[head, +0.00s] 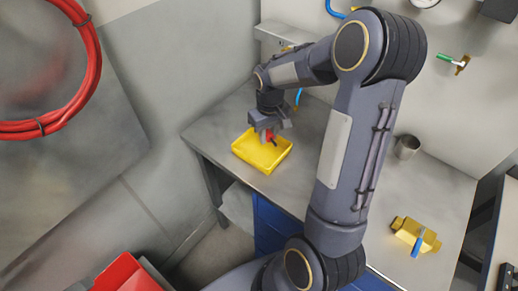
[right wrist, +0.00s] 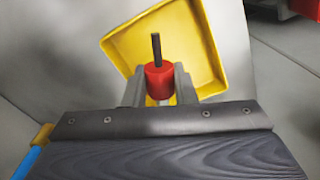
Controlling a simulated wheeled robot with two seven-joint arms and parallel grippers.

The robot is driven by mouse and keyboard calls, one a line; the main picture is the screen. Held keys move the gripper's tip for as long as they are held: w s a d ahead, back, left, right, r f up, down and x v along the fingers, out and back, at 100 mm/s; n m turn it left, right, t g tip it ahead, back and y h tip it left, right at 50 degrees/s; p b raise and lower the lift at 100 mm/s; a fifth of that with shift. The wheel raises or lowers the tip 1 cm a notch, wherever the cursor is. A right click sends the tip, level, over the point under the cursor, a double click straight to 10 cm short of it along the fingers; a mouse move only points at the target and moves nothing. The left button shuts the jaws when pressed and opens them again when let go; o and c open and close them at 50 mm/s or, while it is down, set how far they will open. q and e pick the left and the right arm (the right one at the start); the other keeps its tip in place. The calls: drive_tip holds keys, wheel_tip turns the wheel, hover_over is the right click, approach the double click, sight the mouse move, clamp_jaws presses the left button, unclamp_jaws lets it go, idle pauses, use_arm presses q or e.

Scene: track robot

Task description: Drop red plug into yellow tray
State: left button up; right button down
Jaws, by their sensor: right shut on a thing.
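The yellow tray (head: 259,154) stands on the grey workbench near its left end. My right gripper (head: 268,134) is over the tray, shut on the red plug (head: 270,137). In the right wrist view the red plug (right wrist: 158,78), with a dark pin, is between the two grey fingers of my right gripper (right wrist: 159,88). The yellow tray (right wrist: 208,55) shows behind and below it, and I see nothing else inside. I cannot tell the exact height of the plug above the tray floor. My left gripper is not in view.
The workbench (head: 230,112) has a metal cup (head: 406,147) and a yellow block with a blue-handled part (head: 416,235) on its right side. A wall is close behind the tray. A red hose coil (head: 92,75) hangs at the left, and a red bin (head: 130,273) is at the lower left.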

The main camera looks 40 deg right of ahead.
sight(267, 152)
drive_tip(key=f+b, duration=0.1)
drive_tip(key=f, duration=0.2)
drive_tip(key=shift+w, duration=0.2)
drive_tip(key=shift+f+b, duration=0.55)
drive_tip(key=shift+b, duration=0.1)
drive_tip(key=c, duration=1.1)
unclamp_jaws()
wheel_tip(267, 152, up, 8)
drive_tip(key=shift+f+b, duration=0.25)
drive_tip(key=shift+b, duration=0.05)
drive_tip(key=shift+s+r, duration=0.1)
drive_tip(key=shift+r, duration=0.1)
